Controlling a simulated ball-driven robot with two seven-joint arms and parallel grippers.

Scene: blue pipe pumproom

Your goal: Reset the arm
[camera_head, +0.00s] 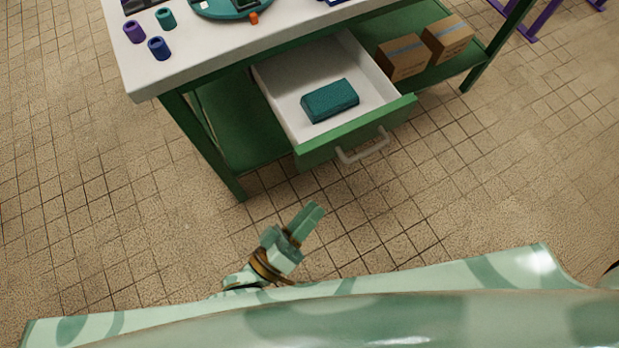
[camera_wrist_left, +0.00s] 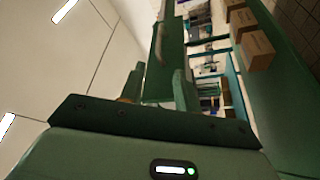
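My left gripper (camera_head: 312,214) is over the floor in front of the workbench, low in the head view, pale green with an orange-brown band at its wrist. It holds nothing and is apart from the drawer. In the left wrist view its two fingers (camera_wrist_left: 157,88) stand apart with a gap between them. The green-fronted drawer (camera_head: 352,147) is pulled open, with a grey handle. A teal block (camera_head: 330,100) lies inside it. My right gripper is in neither view.
The white benchtop (camera_head: 215,50) carries several small cylinders at its left end and a round teal object (camera_head: 230,6). Two cardboard boxes (camera_head: 404,57) (camera_head: 447,38) stand on the lower shelf, right of the drawer. The tiled floor before the bench is clear.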

